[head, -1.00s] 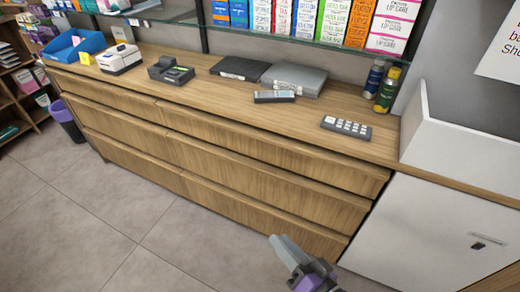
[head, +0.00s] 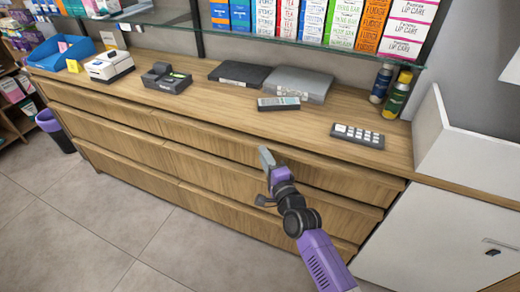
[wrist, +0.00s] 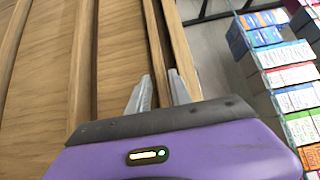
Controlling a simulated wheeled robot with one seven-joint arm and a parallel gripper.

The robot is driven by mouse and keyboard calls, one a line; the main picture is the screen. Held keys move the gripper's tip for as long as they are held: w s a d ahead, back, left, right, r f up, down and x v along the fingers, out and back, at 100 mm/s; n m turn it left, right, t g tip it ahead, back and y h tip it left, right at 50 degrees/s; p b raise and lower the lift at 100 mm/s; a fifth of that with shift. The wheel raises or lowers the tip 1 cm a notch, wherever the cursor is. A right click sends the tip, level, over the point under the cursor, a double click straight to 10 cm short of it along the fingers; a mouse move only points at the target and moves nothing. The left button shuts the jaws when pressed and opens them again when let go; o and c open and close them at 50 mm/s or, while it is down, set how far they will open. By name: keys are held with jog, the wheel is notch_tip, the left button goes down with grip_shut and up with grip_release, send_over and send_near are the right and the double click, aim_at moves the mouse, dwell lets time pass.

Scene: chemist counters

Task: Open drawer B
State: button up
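The wooden counter has two columns of drawers with long plain fronts, including the upper right drawer (head: 345,178), the middle right drawer (head: 335,203) and the upper left drawer (head: 100,104). I see no letter marking drawer B. All the drawers look closed. My gripper (head: 267,158) is at the left part of the upper right drawer, close to its top edge.
On the countertop (head: 215,105) are a keypad (head: 357,136), a remote-like device (head: 279,103), a grey box (head: 298,82), a card terminal (head: 165,79) and two bottles (head: 390,88). A white cabinet (head: 440,235) stands at right. The floor (head: 120,220) in front is clear.

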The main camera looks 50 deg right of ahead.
jog(key=shift+x, duration=1.85)
grip_shut()
